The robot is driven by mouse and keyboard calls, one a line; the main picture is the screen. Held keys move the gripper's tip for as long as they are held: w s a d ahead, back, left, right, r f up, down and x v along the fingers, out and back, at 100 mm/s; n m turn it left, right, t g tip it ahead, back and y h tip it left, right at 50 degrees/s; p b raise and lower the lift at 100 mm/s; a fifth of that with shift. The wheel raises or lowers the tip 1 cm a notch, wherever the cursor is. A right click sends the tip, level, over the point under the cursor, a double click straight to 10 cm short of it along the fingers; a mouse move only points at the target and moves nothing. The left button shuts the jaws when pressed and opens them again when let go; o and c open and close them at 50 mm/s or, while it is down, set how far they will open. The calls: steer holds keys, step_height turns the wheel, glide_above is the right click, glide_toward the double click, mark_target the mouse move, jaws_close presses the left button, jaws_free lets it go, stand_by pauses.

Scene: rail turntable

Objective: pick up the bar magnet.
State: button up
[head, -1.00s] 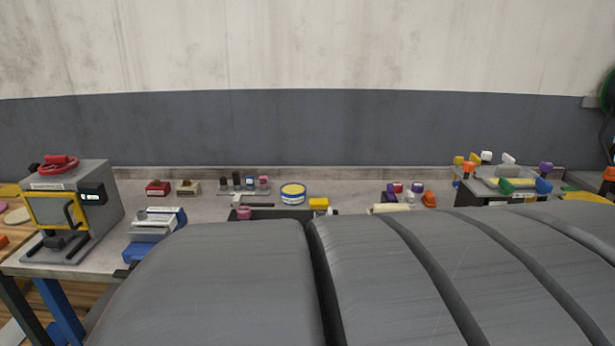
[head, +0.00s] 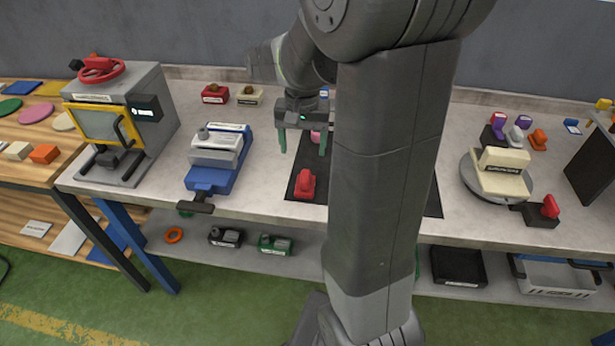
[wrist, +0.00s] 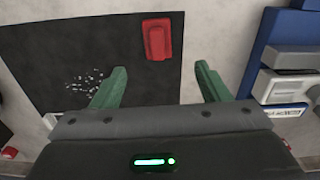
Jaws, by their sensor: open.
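A red piece (head: 305,184) with a raised grip lies on the black mat (head: 294,190) at the front of the bench; it could be the bar magnet, but no label on it is readable. It also shows in the wrist view (wrist: 157,39), beyond my fingertips and between their lines. My gripper (head: 303,150) is open and empty above the mat, farther back than the red piece. Its green fingers also show in the wrist view (wrist: 161,70). My arm hides much of the mat in the head view.
Silvery bits (wrist: 84,85) lie on the mat in the wrist view. A blue and grey vise-like device (head: 215,160) stands left of the mat, and a grey machine (head: 125,120) is farther left. A round turntable (head: 496,178) with cream blocks stands right. Bare bench lies between vise and mat.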

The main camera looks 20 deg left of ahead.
mark_target(305, 176)
step_height(305, 176, down, 6)
steer(key=shift+r, duration=0.15)
steer(key=shift+w+d+f+p, duration=0.1)
steer(key=shift+f+p, duration=0.1)
steer(key=shift+f, duration=1.2)
steer(key=shift+d+f+p, duration=0.1)
steer(key=shift+f+p, duration=0.1)
steer(key=shift+f, duration=1.15)
steer(key=c, duration=1.2)
